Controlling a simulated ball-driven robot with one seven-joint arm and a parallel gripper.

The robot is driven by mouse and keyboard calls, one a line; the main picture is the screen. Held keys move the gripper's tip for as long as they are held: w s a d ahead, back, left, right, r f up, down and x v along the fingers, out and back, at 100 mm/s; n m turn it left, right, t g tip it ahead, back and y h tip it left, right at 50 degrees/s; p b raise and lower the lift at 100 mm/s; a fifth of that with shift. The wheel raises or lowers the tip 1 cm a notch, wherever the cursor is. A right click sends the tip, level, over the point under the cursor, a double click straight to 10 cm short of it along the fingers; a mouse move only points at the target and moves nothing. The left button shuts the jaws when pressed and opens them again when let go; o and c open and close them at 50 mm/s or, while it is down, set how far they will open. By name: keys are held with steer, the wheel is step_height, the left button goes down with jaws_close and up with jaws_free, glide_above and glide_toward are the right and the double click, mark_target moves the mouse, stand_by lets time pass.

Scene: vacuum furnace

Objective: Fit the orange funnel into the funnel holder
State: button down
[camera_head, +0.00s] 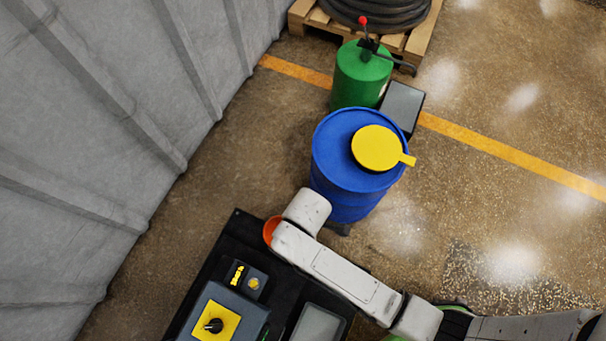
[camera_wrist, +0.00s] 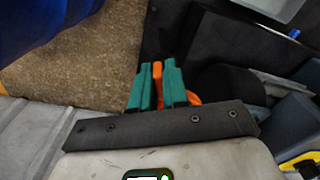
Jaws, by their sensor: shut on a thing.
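The orange funnel (camera_head: 269,231) shows in the head view as a small curved edge, mostly hidden by the white end of my arm. It hangs over or beside the far end of the black bench top. In the wrist view my gripper (camera_wrist: 158,88) has two teal fingers shut on an orange upright part of the funnel (camera_wrist: 157,74). More orange shows just right of the fingers. The funnel's lower part is hidden. I cannot make out the funnel holder for certain; a dark round shape (camera_wrist: 228,86) lies right of the fingers in the wrist view.
A blue drum (camera_head: 333,178) with a yellow lid (camera_head: 375,148) stands just beyond my arm. A green canister (camera_head: 361,78) and grey box (camera_head: 402,104) are behind it. A control box with a yellow panel (camera_head: 214,323) sits on the black bench (camera_head: 238,228). A grey wall covers the left.

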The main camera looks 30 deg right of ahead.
step_height(320, 180, down, 6)
steer(key=b, duration=0.6)
steer(key=shift+f, duration=0.2)
stand_by(0.4)
steer(key=shift+f, duration=0.25)
stand_by(0.8)
steer(key=c, duration=1.1)
jaws_free()
steer(key=shift+o, duration=0.2)
steer(key=r+p, duration=0.2)
steer(key=r, duration=0.3)
steer(key=r+p, duration=0.2)
steer(key=r, duration=0.3)
steer(key=shift+s+d+r+p, duration=0.1)
steer(key=shift+d+r+p, duration=0.1)
steer(key=shift+r+p, duration=0.2)
